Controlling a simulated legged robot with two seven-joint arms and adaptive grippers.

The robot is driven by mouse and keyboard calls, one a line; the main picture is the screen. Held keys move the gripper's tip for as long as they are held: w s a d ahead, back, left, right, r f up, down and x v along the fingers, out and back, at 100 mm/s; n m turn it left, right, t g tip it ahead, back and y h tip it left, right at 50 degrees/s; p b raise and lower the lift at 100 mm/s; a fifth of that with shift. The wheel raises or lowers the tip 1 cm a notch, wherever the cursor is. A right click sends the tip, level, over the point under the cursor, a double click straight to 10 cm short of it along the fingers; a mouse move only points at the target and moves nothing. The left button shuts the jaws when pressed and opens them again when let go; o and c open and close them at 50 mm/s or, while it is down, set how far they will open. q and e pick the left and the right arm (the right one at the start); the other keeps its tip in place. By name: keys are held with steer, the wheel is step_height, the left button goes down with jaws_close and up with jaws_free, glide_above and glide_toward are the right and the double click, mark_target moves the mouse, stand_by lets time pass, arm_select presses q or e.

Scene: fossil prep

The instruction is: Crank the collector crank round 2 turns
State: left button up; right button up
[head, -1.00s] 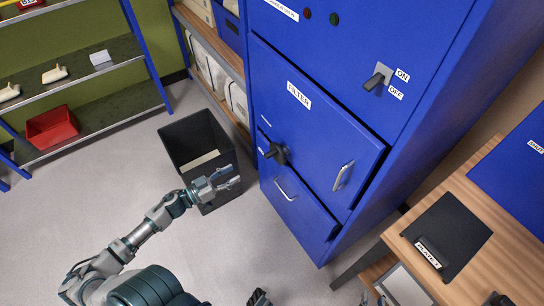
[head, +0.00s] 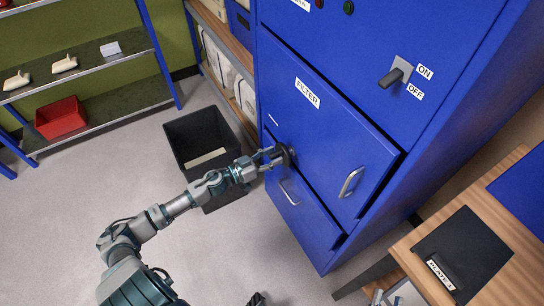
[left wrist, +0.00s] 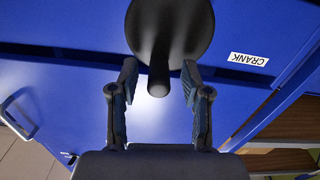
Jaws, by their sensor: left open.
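The collector crank (head: 287,153) is a dark round disc with a handle on the blue cabinet's front, beside the FILTER door. In the left wrist view the crank's disc (left wrist: 170,22) fills the top middle, and its handle (left wrist: 157,70) points down toward me. My left gripper (head: 268,160) is at the crank. In the left wrist view this gripper (left wrist: 158,85) is open, with one finger on each side of the handle and a gap visible on both sides. A CRANK label (left wrist: 248,59) is right of the disc. My right gripper is not clearly seen.
A black bin (head: 196,140) stands on the floor left of the cabinet (head: 335,150), below my left forearm. Door and drawer handles (head: 351,182) stick out near the crank. A wooden table with a black plate (head: 463,255) is at right. Shelves (head: 95,85) stand at far left.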

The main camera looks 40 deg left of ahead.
arm_select(q)
jaws_close()
arm_select(e)
steer(key=shift+w+f, duration=0.1)
steer(key=shift+f, duration=0.1)
stand_by(0.6)
